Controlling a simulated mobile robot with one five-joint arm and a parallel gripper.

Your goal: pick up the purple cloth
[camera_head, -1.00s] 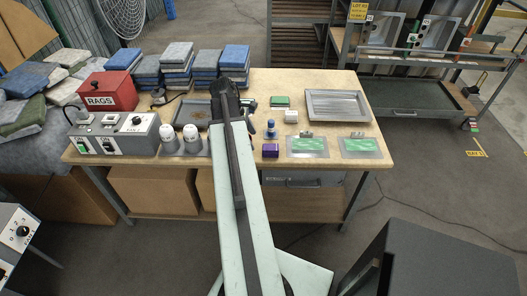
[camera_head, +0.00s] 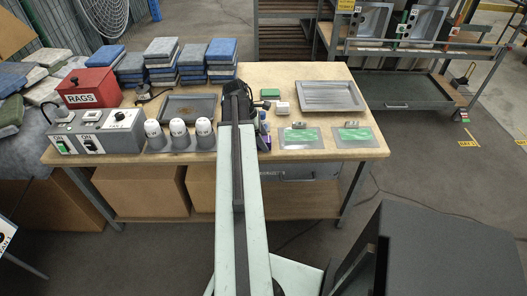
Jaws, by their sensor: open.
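The purple cloth (camera_head: 265,144) is a small folded block on the wooden workbench (camera_head: 207,153). Only a thin part of it shows at the right edge of my arm, near the bench's front; the arm hides the rest. My gripper (camera_head: 238,88) is a dark shape at the far end of the arm, above the bench and farther back than the cloth. It is open and apart from the cloth. Its fingertips are small and hard to make out from behind.
A small blue bottle (camera_head: 265,129) stands just behind the cloth. Two green-marked packets (camera_head: 299,138) lie to the right. Several white-capped holders (camera_head: 178,134), a control box (camera_head: 97,132) and a dark tray (camera_head: 188,108) are left. A metal tray (camera_head: 331,97) is back right.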

